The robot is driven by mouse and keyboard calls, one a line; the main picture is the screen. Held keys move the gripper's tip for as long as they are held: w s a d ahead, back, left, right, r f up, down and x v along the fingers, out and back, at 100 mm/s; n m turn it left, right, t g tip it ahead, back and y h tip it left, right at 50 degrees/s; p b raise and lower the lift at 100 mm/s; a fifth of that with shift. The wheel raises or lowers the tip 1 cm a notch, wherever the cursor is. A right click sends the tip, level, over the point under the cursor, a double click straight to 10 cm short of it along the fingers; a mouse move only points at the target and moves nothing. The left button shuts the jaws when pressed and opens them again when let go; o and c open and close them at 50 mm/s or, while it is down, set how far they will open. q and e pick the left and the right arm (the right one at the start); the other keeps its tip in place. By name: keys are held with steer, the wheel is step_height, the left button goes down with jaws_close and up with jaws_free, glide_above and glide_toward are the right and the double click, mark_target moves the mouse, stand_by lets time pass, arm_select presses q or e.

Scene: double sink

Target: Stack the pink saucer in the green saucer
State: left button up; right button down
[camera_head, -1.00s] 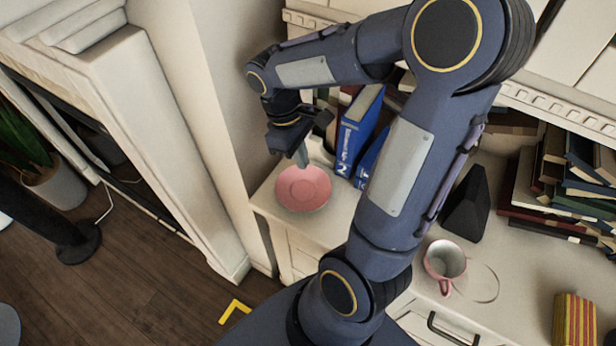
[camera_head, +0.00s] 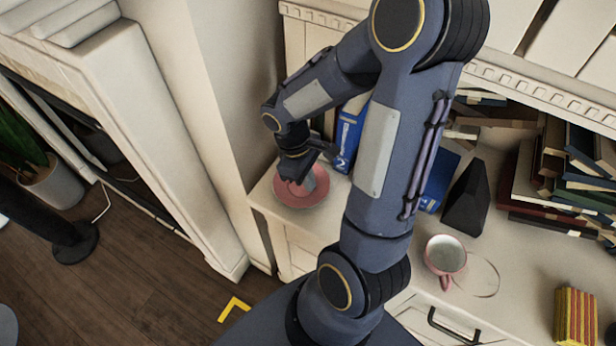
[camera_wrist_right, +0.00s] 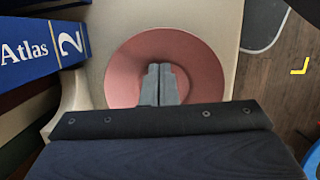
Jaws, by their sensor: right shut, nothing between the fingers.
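The pink saucer (camera_head: 284,198) lies at the left end of the white cabinet top; it also shows in the right wrist view (camera_wrist_right: 123,75). My right gripper (camera_head: 308,188) is directly over it, pointing down. Its two grey fingers (camera_wrist_right: 159,84) are together with nothing between them, and they cover the middle of the saucer. I cannot tell if the fingertips touch it. I cannot make out a green saucer in either view. My left gripper is not in view.
A blue atlas (camera_wrist_right: 40,50) stands close beside the saucer. A pink-and-white cup (camera_head: 445,256) and a thin, clear ring outline (camera_head: 484,278) are farther right. A black wedge (camera_head: 467,200), piled books (camera_head: 560,185) and a striped box (camera_head: 575,318) occupy the cabinet top.

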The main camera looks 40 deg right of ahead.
steer(key=shift+s+d, duration=0.3)
steer(key=shift+s, duration=0.6)
steer(key=shift+r, duration=0.1)
steer(key=d+p+v, duration=0.1)
steer(key=p+v, duration=0.7)
steer(key=v, duration=0.2)
steer(key=shift+a+p, duration=0.3)
steer(key=shift+a, duration=0.15)
steer(key=shift+w, duration=0.1)
steer(key=s+a+r+m+t+y, duration=0.2)
steer(key=s+a+r+t, duration=0.1)
steer(key=a+r+t, duration=0.1)
steer(key=s+a+r+m+t+y, duration=0.2)
steer(key=s+a+r+m+t, duration=0.1)
steer(key=a+r, duration=0.4)
step_height(320, 180, up, 2)
steer(key=shift+s+r+t+y, duration=0.1)
steer(key=shift+s+t+y, duration=0.3)
steer(key=shift+s+t, duration=0.15)
